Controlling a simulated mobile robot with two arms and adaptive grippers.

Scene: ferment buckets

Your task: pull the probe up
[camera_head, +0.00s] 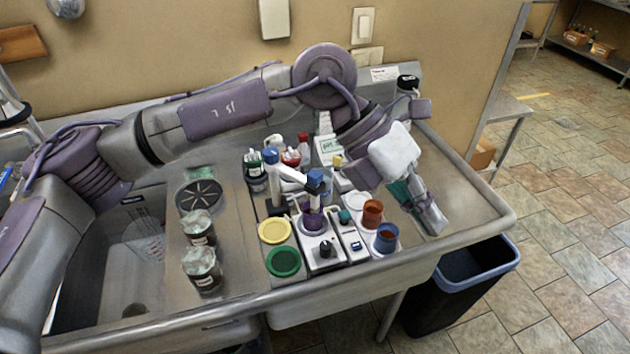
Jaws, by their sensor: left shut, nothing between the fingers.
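A probe holder arm (291,173), white with blue joints, reaches from a post at the left over a purple cup (312,221). The dark probe end (314,187) hangs at the arm's tip, over or in the cup; I cannot tell how deep it sits. The cup stands on a white meter or stirrer base with a black knob (325,248). My left gripper (434,224) is to the right of the probe, pointing down near the right side of the counter. It is shut and empty, apart from the probe. My right gripper is not in view.
Yellow (275,231) and green (283,261) round pieces lie left of the base. Orange (372,212) and blue (387,237) cups stand right of it. Two lidded jars (202,270) stand by the sink (130,265). Bottles crowd behind. The counter's right end (470,205) is clear.

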